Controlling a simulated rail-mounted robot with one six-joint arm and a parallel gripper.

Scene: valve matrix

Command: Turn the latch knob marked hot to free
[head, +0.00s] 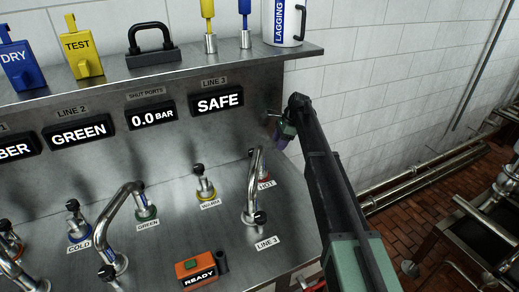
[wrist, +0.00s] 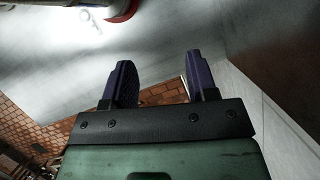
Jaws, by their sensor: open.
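The HOT label (head: 266,184) is on the steel panel at the right, below a port with a red ring (head: 264,176). A bent steel pipe (head: 254,172) runs from this port toward the LINE 3 label (head: 267,243). The latch knob at hot cannot be made out clearly beside the pipe. My gripper (head: 283,133) is above and right of the hot port, apart from it, near the panel's right edge. In the wrist view my gripper (wrist: 161,80) is open, with nothing between its purple fingers. A red rounded part (wrist: 122,10) shows at that view's top edge.
The WARM port (head: 205,188) stands left of hot. A black knob (head: 260,217) is at the pipe's lower end. An orange READY box (head: 196,270) sits in front. The LINE 3 display (head: 217,104) reads SAFE. A shelf (head: 190,68) overhangs behind. Tiled wall is at the right.

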